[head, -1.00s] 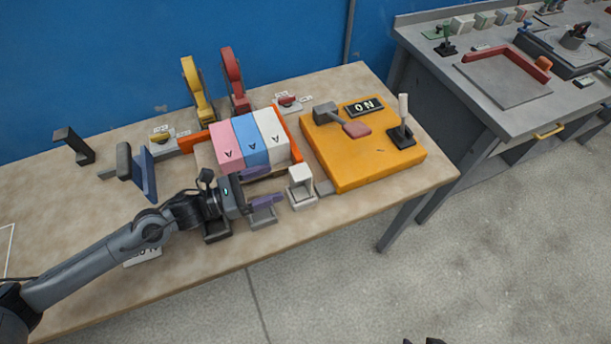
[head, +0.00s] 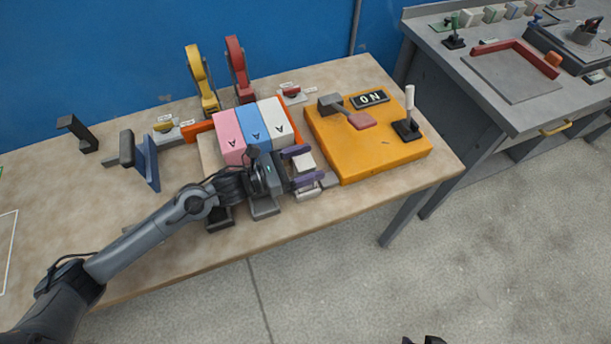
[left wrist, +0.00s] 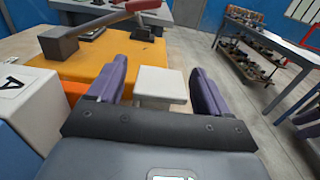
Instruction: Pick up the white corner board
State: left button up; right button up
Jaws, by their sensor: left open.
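The white corner board (head: 304,163) is a small white block on a low grey stand at the front of the wooden table, left of the orange box. My left gripper (head: 315,162) is open, with its two purple fingers on either side of the white board in the head view. The left wrist view shows the white board (left wrist: 161,84) between the spread fingers, with gaps visible at both sides. The fingers partly hide the board in the head view. A dark part at the bottom edge of the head view may be my right gripper (head: 425,340); its jaws cannot be made out.
Pink (head: 229,135), blue (head: 255,127) and white (head: 278,120) blocks marked A stand close behind the left gripper. The orange box (head: 375,150) with a hammer-like tool (head: 345,111) and a lever (head: 408,115) is to the right. The table's front edge is near.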

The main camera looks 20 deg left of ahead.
pick_arm(q)
jog(key=c, duration=1.5)
jog(key=shift+o, duration=0.2)
jog(key=shift+r, duration=0.1)
